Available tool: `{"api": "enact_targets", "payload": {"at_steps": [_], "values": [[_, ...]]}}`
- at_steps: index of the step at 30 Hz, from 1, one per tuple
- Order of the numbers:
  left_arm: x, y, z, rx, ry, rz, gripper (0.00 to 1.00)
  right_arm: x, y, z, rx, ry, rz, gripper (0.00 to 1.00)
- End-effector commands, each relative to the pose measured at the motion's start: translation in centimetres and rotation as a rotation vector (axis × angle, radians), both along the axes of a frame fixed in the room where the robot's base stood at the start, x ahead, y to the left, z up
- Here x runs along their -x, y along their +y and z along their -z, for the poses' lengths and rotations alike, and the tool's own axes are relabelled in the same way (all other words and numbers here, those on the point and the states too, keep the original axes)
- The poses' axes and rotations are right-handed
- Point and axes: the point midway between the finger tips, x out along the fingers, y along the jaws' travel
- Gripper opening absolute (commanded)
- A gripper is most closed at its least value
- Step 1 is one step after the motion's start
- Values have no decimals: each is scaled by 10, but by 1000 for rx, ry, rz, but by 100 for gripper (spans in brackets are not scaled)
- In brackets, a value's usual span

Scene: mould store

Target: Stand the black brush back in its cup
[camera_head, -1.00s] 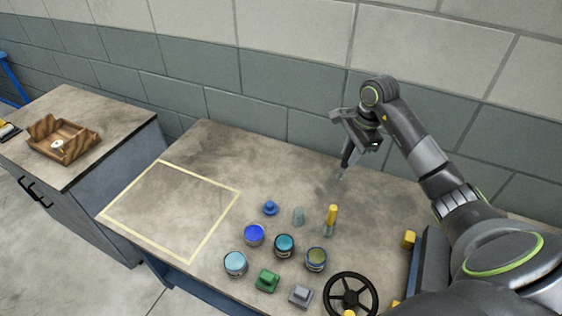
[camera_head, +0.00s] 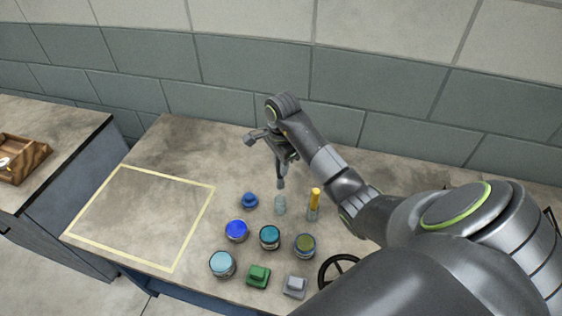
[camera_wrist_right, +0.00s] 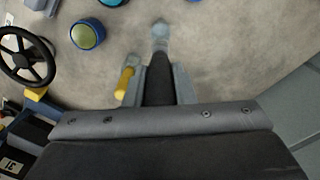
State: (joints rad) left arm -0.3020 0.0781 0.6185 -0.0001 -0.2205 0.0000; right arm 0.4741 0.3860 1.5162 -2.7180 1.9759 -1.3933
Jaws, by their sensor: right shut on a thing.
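My right gripper (camera_head: 280,157) is shut on the black brush (camera_head: 279,170), which hangs about upright with its grey end down. In the right wrist view the brush's black handle (camera_wrist_right: 158,85) sits between the fingers. An empty-looking translucent grey cup (camera_head: 280,205) stands on the table just below and nearer than the brush. The brush end shows above the cup's rim, not inside it. In the wrist view the far end of the brush and the pale grey shape beyond it overlap. My left gripper is out of view.
A cup with a yellow-handled brush (camera_head: 314,199) stands just right of the grey cup. A blue item (camera_head: 249,201) is at its left. Several paint tins, including a teal one (camera_head: 270,237), stand in front. A taped square (camera_head: 193,226) at left is empty.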

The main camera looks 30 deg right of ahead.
Motion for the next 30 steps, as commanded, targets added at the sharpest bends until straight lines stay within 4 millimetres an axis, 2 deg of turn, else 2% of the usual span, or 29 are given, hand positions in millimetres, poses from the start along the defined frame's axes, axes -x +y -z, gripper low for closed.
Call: {"api": "enact_targets", "payload": {"at_steps": [19, 30], "values": [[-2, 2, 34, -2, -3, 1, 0, 0, 0, 54, -1, 2, 1, 0], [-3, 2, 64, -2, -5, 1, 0, 0, 0, 85, -1, 0, 0, 0]]}}
